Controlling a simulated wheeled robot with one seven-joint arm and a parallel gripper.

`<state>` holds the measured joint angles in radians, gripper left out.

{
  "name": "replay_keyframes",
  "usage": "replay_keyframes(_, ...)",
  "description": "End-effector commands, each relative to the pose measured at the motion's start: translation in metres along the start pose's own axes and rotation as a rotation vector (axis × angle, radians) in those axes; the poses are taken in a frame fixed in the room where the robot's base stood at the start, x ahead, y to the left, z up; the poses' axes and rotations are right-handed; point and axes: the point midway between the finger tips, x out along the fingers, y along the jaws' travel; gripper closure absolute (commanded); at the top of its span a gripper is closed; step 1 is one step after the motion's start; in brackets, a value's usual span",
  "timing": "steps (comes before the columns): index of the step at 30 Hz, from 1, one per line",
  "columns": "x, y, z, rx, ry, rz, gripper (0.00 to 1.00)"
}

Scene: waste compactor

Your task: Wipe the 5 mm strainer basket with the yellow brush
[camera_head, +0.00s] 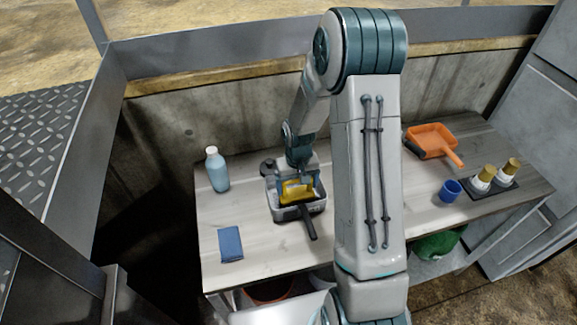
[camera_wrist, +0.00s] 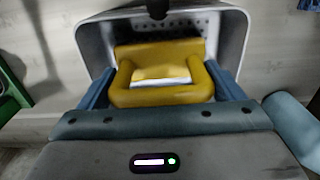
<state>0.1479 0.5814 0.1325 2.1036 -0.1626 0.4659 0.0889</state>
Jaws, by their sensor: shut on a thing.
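The strainer basket (camera_head: 283,213) is a grey box-like basket with a dark handle, standing on the table left of my arm. In the wrist view its perforated wall (camera_wrist: 88,42) rises around the brush. The yellow brush (camera_head: 297,190) is in my gripper, and it also shows in the wrist view (camera_wrist: 161,98). My gripper (camera_wrist: 160,90) is shut on the brush, its blue fingers at either side. The brush is inside or just over the basket; I cannot tell whether it touches the bottom, since its underside is hidden.
A blue bottle (camera_head: 216,170) and a blue cloth (camera_head: 230,244) are to the left on the wooden table (camera_head: 212,277). To the right are an orange dustpan (camera_head: 431,141), a blue cup (camera_head: 450,190) and two gold-capped bottles on a dark tray (camera_head: 471,196). A concrete wall (camera_head: 190,130) stands behind.

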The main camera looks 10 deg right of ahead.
Motion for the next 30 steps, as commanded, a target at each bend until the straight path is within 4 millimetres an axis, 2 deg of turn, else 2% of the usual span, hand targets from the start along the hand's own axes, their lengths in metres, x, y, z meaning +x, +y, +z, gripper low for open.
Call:
replay_keyframes(8, 0.0, -0.017, 0.0, 0.017, 0.001, 0.0, 0.38)
replay_keyframes(11, 0.001, -0.016, -0.002, 0.02, -0.002, -0.001, 0.38)
replay_keyframes(25, -0.001, 0.014, -0.003, -0.004, 0.0, 0.0, 0.38)
replay_keyframes(30, 0.002, 0.002, -0.003, -0.006, 0.0, 0.0, 0.38)
